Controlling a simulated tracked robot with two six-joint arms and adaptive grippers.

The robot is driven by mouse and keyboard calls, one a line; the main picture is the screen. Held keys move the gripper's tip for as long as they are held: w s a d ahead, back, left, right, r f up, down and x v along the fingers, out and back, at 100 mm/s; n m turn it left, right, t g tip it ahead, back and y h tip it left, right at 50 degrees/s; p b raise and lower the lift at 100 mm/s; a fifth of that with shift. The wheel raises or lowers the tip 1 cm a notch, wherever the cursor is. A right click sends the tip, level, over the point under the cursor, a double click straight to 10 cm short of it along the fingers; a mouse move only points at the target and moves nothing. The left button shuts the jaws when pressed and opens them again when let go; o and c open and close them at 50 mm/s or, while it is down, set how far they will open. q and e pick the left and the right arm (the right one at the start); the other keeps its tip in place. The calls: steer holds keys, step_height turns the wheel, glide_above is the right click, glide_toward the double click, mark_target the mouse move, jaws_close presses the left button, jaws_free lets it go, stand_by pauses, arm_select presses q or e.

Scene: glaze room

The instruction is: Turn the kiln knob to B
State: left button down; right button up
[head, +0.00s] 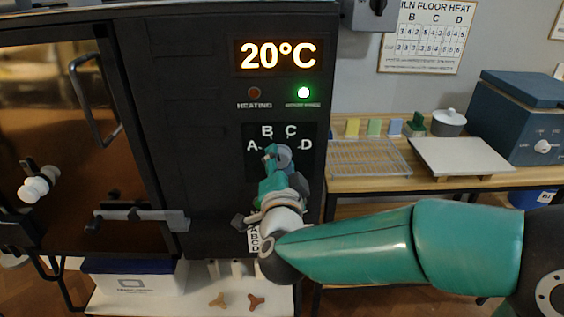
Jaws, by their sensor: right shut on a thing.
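The black kiln (185,90) fills the left and middle of the head view. Its dial plate (252,166) carries the letters A, B, C and D in an arc. The kiln knob (284,153) sits below these letters, mostly covered by my gripper. My right gripper (277,158) is shut on the knob, its arm coming in from the right. The knob's pointer is hidden, so I cannot tell which letter it faces. The display (278,56) reads 20°C. My left gripper is not in view.
A green lamp (304,92) is lit; the heating lamp (254,93) is dark. A wall chart (427,38) headed "floor heat" hangs at right. The bench holds a wire rack (368,157), a white slab (460,156), a lidded pot (449,122) and a blue box (515,120).

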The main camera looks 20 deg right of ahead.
steer(key=shift+f+n, duration=0.2)
steer(key=shift+n, duration=0.4)
steer(key=o, duration=1.1)
steer(key=shift+w+f, duration=0.1)
steer(key=shift+w, duration=0.05)
steer(key=shift+o, duration=0.2)
steer(key=v, duration=1.2)
